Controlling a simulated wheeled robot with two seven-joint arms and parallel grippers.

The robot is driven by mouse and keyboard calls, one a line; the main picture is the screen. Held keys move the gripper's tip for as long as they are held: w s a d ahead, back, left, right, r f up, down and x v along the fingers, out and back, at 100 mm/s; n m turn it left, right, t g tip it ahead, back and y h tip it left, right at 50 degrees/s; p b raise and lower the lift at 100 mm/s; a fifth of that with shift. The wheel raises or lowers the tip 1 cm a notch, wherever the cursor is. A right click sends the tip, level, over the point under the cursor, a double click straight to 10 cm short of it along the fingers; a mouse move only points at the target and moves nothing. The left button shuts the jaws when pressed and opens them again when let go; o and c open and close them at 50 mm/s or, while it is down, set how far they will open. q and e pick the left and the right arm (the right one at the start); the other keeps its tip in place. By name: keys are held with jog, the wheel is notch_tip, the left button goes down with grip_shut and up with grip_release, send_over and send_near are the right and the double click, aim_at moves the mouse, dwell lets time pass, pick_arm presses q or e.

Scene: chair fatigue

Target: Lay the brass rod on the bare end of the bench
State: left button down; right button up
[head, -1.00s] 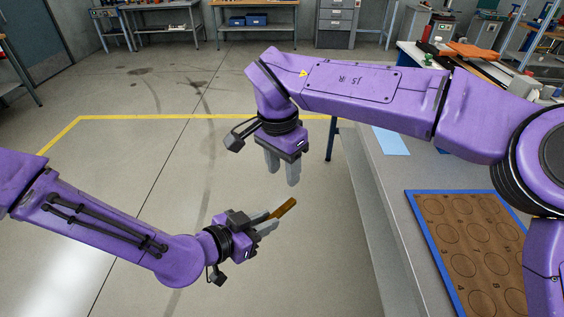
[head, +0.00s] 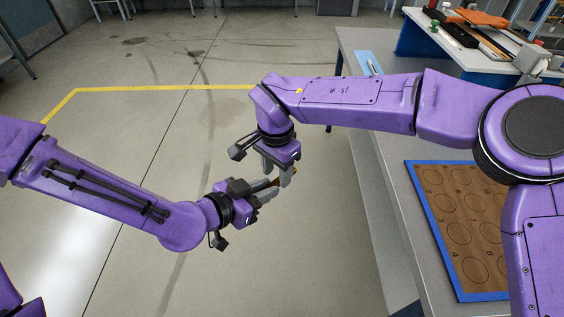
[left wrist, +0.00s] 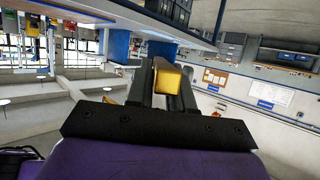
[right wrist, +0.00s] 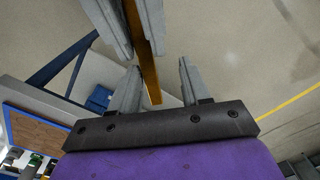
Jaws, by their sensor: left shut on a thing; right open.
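The brass rod (head: 272,183) is held in my left gripper (head: 260,190), above the floor and left of the bench. In the left wrist view the rod (left wrist: 167,81) shows as a short yellow block between the shut fingers. My right gripper (head: 281,172) is open at the rod's free end. In the right wrist view the rod (right wrist: 152,70) reaches between the open right fingers, apart from at least the finger at the right. The grey bench (head: 425,148) runs along the right side, partly hidden behind my right arm.
A brown mat with circles and a blue border (head: 412,205) lies on the bench. A blue sheet (head: 366,60) with a small tool lies at its far end. Farther right, a raised blue-sided surface (head: 423,38) carries several items. The floor at left is clear.

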pick_arm(q)
jog(key=shift+s+d, duration=0.1)
pick_arm(e)
grip_shut()
pick_arm(q)
jog(key=c, duration=1)
grip_release()
jog(key=shift+o, duration=0.5)
